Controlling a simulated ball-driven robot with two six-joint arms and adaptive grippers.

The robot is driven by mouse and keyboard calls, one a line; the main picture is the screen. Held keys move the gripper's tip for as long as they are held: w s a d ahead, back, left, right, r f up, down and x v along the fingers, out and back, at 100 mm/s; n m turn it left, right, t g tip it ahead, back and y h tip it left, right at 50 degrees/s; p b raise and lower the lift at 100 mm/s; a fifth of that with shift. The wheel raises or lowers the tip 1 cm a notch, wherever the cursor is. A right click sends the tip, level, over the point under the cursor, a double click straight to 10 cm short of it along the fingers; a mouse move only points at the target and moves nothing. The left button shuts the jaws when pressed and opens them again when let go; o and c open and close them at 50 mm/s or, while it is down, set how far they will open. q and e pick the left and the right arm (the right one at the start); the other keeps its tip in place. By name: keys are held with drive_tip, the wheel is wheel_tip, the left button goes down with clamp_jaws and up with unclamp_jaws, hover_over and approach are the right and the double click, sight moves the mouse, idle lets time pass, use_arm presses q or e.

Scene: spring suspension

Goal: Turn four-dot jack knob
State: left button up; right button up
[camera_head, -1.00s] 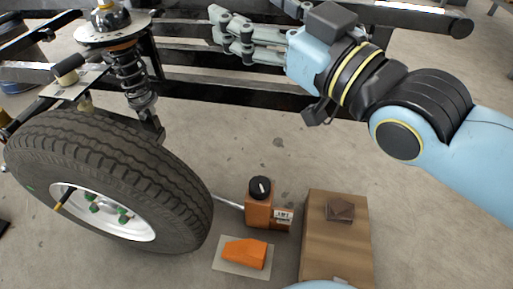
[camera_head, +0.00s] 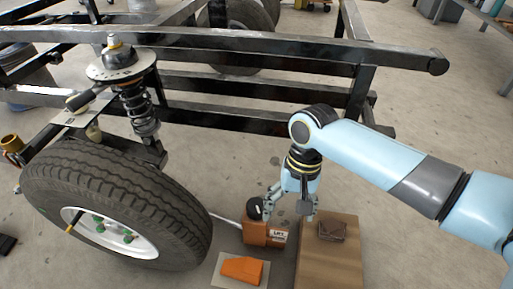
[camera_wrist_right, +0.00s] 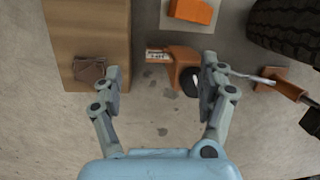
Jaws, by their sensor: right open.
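The orange jack (camera_head: 256,232) stands on the floor right of the wheel, with a black knob (camera_head: 254,208) on top and a white label on its side. No dots can be made out on the knob. My right gripper (camera_head: 289,208) points down, open and empty, right of the knob. In the right wrist view the fingers of my gripper (camera_wrist_right: 160,68) are spread wide. The jack (camera_wrist_right: 182,60) shows between and beyond them, and one finger partly covers the knob (camera_wrist_right: 190,84). My left gripper is out of view.
A large tyre (camera_head: 110,190) stands left of the jack. An orange wedge (camera_head: 241,269) lies on a pale mat in front. A wooden box (camera_head: 333,262) with a brown block (camera_head: 332,231) stands close on the right. The black frame (camera_head: 250,85) and spring (camera_head: 139,108) are behind.

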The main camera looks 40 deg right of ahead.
sight(257, 204)
drive_tip(key=w+d+m+y, duration=0.25)
drive_tip(key=w+m, duration=0.45)
drive_tip(key=w, duration=0.4)
drive_tip(key=b+x, duration=0.1)
drive_tip(key=x, duration=0.1)
drive_tip(key=b+x, duration=0.2)
drive_tip(key=x, duration=0.1)
drive_tip(key=shift+s+d+f, duration=0.2)
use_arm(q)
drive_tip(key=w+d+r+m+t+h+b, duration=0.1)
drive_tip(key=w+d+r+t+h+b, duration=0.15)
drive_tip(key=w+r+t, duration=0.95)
use_arm(e)
drive_tip(key=shift+p+x, duration=0.3)
drive_tip(key=shift+x, duration=0.75)
drive_tip(key=shift+h+b+x, duration=0.25)
drive_tip(key=shift+b+x, duration=0.4)
drive_tip(key=shift+x, duration=0.3)
drive_tip(key=shift+a+f+b, duration=0.25)
drive_tip(key=shift+f+b, duration=0.25)
drive_tip(key=shift+f, duration=0.2)
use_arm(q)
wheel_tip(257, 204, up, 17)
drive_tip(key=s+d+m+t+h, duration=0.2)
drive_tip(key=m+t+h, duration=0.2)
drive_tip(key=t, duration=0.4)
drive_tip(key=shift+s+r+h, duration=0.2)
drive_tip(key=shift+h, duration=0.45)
use_arm(e)
drive_tip(key=shift+a, duration=0.1)
